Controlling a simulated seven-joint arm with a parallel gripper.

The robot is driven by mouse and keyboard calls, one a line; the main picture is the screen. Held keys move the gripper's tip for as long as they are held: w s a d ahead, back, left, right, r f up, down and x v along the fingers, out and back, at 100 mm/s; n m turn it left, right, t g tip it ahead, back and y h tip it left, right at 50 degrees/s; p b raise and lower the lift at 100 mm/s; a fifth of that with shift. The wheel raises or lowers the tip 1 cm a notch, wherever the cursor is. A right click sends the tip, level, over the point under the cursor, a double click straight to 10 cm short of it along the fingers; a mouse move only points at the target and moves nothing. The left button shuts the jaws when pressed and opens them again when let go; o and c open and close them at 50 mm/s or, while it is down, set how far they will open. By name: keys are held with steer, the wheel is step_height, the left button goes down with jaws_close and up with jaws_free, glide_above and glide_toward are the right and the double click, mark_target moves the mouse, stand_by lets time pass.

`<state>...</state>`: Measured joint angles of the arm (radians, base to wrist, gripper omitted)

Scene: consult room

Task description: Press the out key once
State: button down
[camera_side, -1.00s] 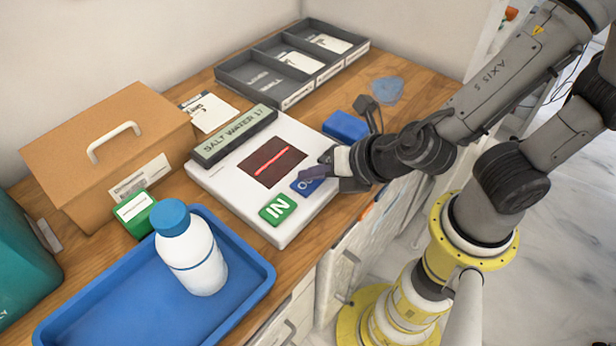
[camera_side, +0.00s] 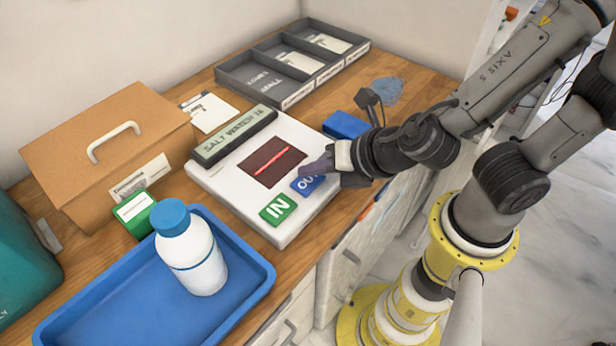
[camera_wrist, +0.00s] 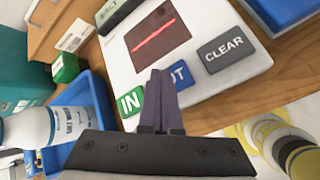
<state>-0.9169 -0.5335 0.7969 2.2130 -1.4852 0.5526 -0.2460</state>
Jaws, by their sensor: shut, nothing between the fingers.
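The white counter unit (camera_side: 225,182) lies on the wooden worktop, with a display bar reading SALT WATER and a number I cannot read surely. Its blue OUT key (camera_side: 309,184) sits between the green IN key (camera_side: 278,209) and the grey CLEAR key (camera_wrist: 227,48). My gripper (camera_side: 308,169) is shut and empty, its fingertips at the OUT key. In the wrist view my gripper (camera_wrist: 159,74) covers the first letter of the OUT key (camera_wrist: 183,75). I cannot tell whether the tips touch it. The CLEAR key is hidden behind my gripper in the side view.
A red line glows in the unit's dark window (camera_side: 272,162). A white bottle (camera_side: 192,255) with a blue cap stands in a blue tray (camera_side: 262,285). A cardboard box (camera_side: 105,150), a small green box (camera_side: 133,213), a grey divided tray (camera_side: 262,88) and a blue object (camera_side: 346,125) stand around.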

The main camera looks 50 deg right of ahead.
mark_target(313, 182)
steer(key=shift+r, duration=0.2)
steer(key=shift+r, duration=2.45)
steer(key=shift+w+d, duration=0.15)
steer(key=shift+d, duration=0.05)
steer(key=s+d+r+m+g+h, duration=0.1)
steer(key=d+r+m+h, duration=0.15)
steer(key=d+m, duration=0.55)
steer(key=s+d+r+m+h, duration=0.15)
steer(key=d+r+m, duration=0.25)
steer(key=d+m, duration=0.45)
steer(key=s+f+m+g+y, duration=0.1)
steer(key=s+m+g+y, duration=0.1)
steer(key=s+m, duration=0.6)
steer(key=m+y, duration=0.1)
steer(key=m, duration=0.2)
steer(key=shift+s+a+m+g, duration=0.15)
steer(key=shift+a+m+g, duration=0.15)
steer(key=shift+a+m, duration=0.1)
